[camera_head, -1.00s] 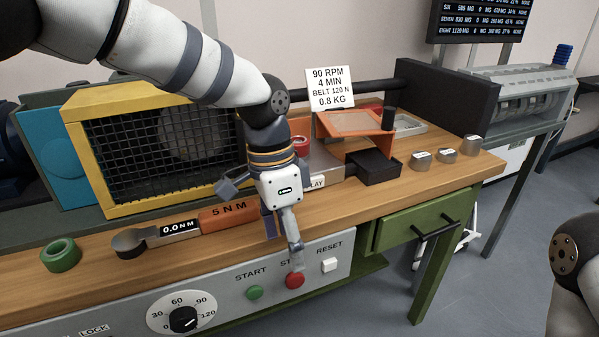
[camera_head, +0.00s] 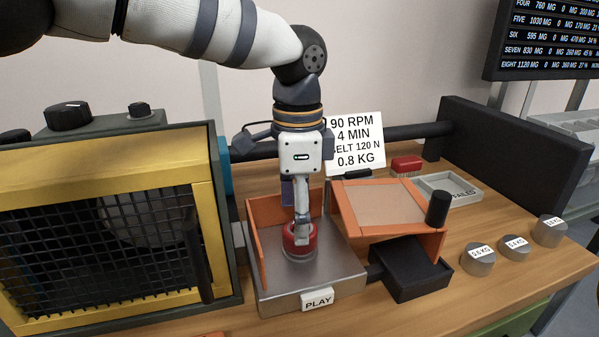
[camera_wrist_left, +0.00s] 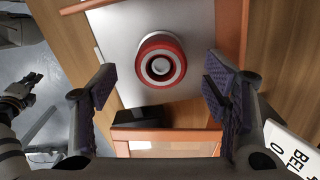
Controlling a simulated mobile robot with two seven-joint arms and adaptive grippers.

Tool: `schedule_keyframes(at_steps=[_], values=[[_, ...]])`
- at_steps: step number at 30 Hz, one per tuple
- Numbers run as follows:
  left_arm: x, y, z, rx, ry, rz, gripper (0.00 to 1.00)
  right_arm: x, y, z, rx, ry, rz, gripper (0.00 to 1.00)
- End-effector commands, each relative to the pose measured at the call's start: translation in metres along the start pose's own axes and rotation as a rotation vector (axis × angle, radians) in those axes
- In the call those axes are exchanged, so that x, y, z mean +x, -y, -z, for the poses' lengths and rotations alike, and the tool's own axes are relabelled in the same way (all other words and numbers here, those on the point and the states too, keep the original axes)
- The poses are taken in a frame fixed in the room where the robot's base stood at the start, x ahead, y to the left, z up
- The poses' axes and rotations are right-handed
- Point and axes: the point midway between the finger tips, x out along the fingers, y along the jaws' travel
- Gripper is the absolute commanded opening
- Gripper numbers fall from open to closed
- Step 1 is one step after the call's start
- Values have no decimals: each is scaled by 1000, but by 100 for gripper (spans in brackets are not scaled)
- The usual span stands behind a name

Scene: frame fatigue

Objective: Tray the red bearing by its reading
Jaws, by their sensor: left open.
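The red bearing (camera_head: 299,240) sits on the metal plate of a fixture (camera_head: 335,283) labelled PLAY. It shows in the wrist view (camera_wrist_left: 161,60) as a red ring with a pale centre. My left gripper (camera_head: 300,222) points down over the bearing. One finger covers part of the bearing in the head view. In the wrist view the left fingers (camera_wrist_left: 160,88) are wide apart, with the bearing ahead between them and not gripped. A grey tray (camera_head: 440,187) with partly hidden lettering lies at the back right. What looks like my right gripper (camera_wrist_left: 20,95) is small at the wrist view's left.
An orange-framed hinged cover (camera_head: 385,207) and black box (camera_head: 408,270) stand right of the plate. A yellow mesh guard (camera_head: 100,235) is at left. Labelled weights (camera_head: 479,260) line the right edge. A sign (camera_head: 356,140) and a black screen (camera_head: 555,40) stand behind.

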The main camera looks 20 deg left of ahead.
Motion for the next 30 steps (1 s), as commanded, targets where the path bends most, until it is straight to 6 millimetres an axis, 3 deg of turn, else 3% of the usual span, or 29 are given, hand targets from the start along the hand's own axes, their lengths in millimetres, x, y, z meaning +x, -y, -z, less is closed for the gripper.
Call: schedule_keyframes(at_steps=[6,15,16,23,24,25,29,30], values=[[31,0,0,1,-1,0,69,0,0,0,0,-1,0,0],[36,0,0,0,-1,1,69,0,0,1,0,-2,0,0],[36,0,0,0,-1,1,67,0,0,1,0,-2,0,0],[36,0,0,0,-1,1,15,0,0,1,0,-2,0,0],[36,0,0,0,-1,1,14,0,0,1,0,-2,0,0],[36,0,0,0,-1,1,43,0,0,1,0,-2,0,0],[36,0,0,0,-1,1,13,0,0,1,0,-2,0,0],[36,0,0,0,-1,1,12,0,0,1,0,-2,0,0]])
